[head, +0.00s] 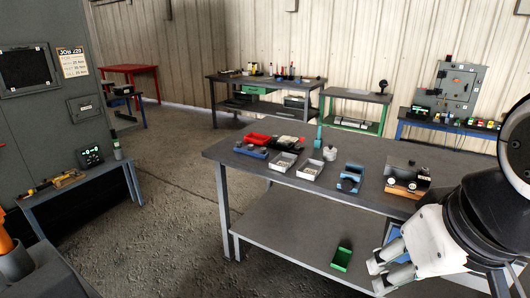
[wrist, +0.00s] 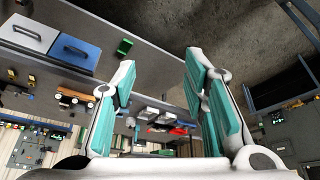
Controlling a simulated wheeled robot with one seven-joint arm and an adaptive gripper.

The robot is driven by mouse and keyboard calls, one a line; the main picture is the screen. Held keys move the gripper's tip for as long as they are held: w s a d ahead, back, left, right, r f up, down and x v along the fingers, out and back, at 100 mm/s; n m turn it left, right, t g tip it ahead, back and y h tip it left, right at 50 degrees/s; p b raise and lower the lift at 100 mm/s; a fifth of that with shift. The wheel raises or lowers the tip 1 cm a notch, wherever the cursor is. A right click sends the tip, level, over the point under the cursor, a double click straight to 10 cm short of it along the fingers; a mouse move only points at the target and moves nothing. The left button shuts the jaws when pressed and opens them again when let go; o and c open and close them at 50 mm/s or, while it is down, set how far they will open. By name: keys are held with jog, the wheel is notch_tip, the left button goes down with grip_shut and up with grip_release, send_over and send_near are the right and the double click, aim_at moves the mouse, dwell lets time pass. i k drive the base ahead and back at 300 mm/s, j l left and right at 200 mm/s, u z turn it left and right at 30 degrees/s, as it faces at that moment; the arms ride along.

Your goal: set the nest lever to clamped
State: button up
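A dark boxy unit (head: 408,172) sits on an orange-brown base (head: 403,190) at the right of the grey workbench. A blue fixture with a round opening (head: 350,178) stands to its left. I cannot tell which part is the nest lever, or its position; the details are too small. My gripper (head: 378,277) is low at the right of the head view, in front of the bench and below its top, away from both. In the wrist view my gripper (wrist: 160,58) has its teal-padded fingers wide apart with nothing held. The orange-brown base also shows there (wrist: 75,97).
The bench top (head: 265,133) also holds red and blue trays, two pale bins (head: 310,169), a white jar (head: 330,153) and a teal post. A green bin (head: 341,259) and a blue case (wrist: 75,52) are on the lower shelf.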

aim_at(297, 147)
jog(key=i+j+z, duration=0.1)
jog(key=i, duration=0.55)
jog(key=i+j, duration=0.2)
jog(key=i, duration=0.4)
jog(key=i+j, duration=0.15)
jog(key=i, duration=0.5)
jog(key=i+j+u, duration=0.1)
jog(key=i, duration=0.5)
jog(key=j, duration=0.1)
